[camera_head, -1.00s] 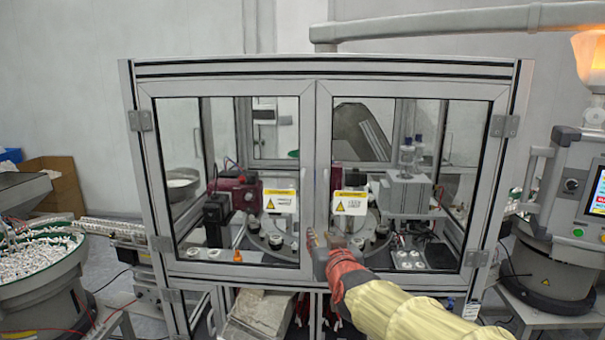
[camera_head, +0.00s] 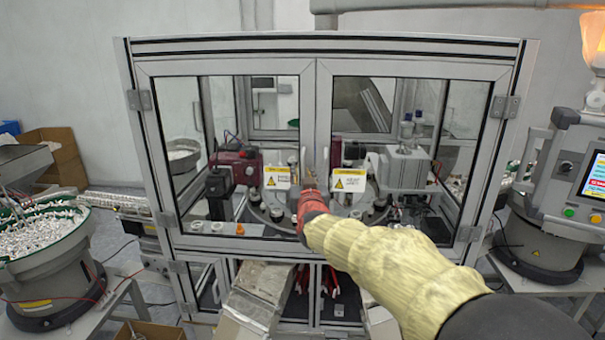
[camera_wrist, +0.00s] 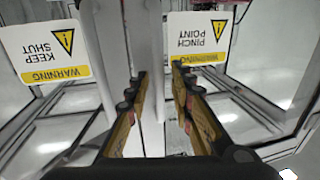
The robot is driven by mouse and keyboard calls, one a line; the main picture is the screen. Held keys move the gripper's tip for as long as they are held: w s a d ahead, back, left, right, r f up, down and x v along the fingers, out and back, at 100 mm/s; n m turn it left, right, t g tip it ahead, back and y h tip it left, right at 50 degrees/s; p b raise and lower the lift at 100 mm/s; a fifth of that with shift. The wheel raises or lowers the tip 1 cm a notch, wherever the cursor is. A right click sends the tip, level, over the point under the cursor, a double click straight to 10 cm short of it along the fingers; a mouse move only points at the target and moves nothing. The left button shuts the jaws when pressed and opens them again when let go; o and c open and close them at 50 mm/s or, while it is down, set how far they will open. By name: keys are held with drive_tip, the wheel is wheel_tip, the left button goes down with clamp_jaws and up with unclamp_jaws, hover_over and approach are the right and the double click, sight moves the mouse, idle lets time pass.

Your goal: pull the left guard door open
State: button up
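The left guard door (camera_head: 225,68) is a grey-framed clear panel on the left of the cabinet front. It looks closed, flush with the right door (camera_head: 410,68). A yellow-and-white warning label (camera_head: 277,178) is near its inner edge; it shows upside down in the wrist view, reading "PINCH POINT" (camera_wrist: 198,38). My gripper (camera_head: 309,178) is at the inner door frames, by the left door's handle (camera_head: 303,160). In the wrist view my gripper (camera_wrist: 160,100) has its two fingers apart, with a pale upright bar (camera_wrist: 152,60) between them. Whether they touch it is unclear.
A rotary table (camera_head: 262,213) and other machinery stand behind the panels. A bowl feeder (camera_head: 45,262) stands at the left, and a control panel (camera_head: 575,180) at the right. A pale chute (camera_head: 258,295) sticks out below the left door.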

drive_tip(key=shift+w, duration=0.2)
drive_tip(key=shift+c, duration=0.5)
clamp_jaws()
idle(0.4)
